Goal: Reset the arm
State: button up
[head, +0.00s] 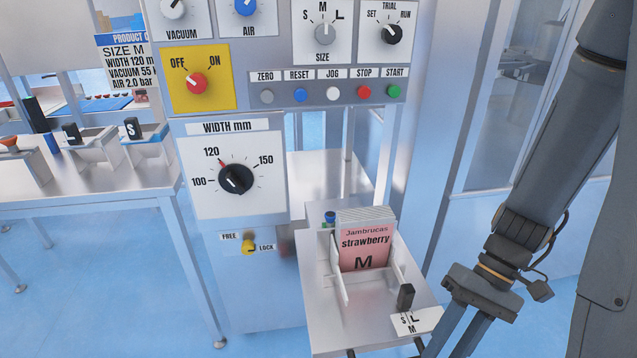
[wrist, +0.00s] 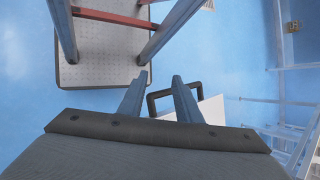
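My gripper (head: 457,345) points down at the lower right of the head view, right of the pouch tray. Its fingertips run out of the frame there. In the wrist view its two fingers (wrist: 158,80) stand apart with nothing held between them. A dark handle-like loop with a white panel (wrist: 212,110) shows behind and right of the fingers; I cannot tell how far off it is. The arm comes down from the upper right of the head view.
The machine's panel holds a width dial (head: 236,179), a yellow OFF/ON switch (head: 197,82) and a row of buttons. A tray (head: 325,315) holds pink strawberry pouches (head: 365,250). A side table (head: 80,200) stands left. Blue floor (head: 110,290) is open between.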

jog(key=w+a+r+t+h, duration=0.3)
jog(key=w+r+t+h, duration=0.2)
jog(key=w+r, duration=0.3)
jog(key=shift+w+r+n+h, duration=0.3)
jog(key=shift+r+h, duration=0.1)
jog(key=shift+r, duration=0.15)
